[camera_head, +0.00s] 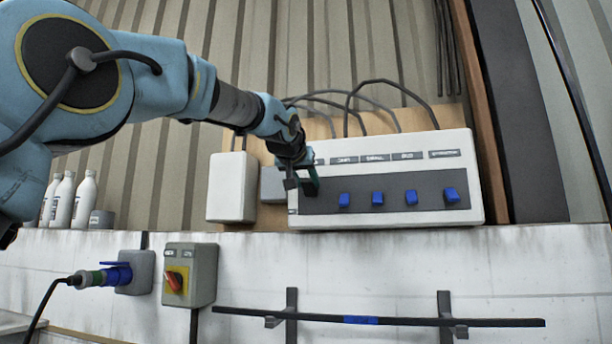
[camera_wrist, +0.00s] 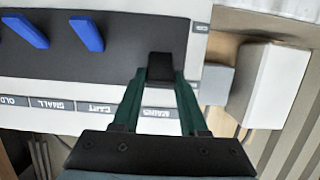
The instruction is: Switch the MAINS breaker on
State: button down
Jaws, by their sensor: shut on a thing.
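The breaker box (camera_head: 470,200) is a white panel with a dark strip, a row of labels and several switches. The MAINS label (camera_wrist: 157,112) shows at the end of the row in the wrist view, between my fingers. My gripper (camera_head: 303,184) is at the left end of the strip. In the wrist view its green fingers (camera_wrist: 160,85) are shut on the black MAINS breaker lever (camera_wrist: 160,67). Whether that lever is up or down I cannot tell. In the head view my gripper hides most of it.
Blue levers (camera_head: 377,199) sit to the right on the same strip, all low. A white box (camera_head: 232,187) and a small grey box (camera_head: 272,184) stand to the left. A red-and-yellow rotary switch (camera_head: 175,281) and a blue plug (camera_head: 117,275) are below. Cables run above the panel.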

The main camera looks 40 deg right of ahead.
jog(key=shift+r, duration=0.1)
jog(key=shift+c, duration=2.2)
grip_release()
jog(key=b+v, duration=0.5)
jog(key=v, duration=0.5)
jog(key=shift+s+a, duration=0.2)
jog(key=shift+a, duration=0.15)
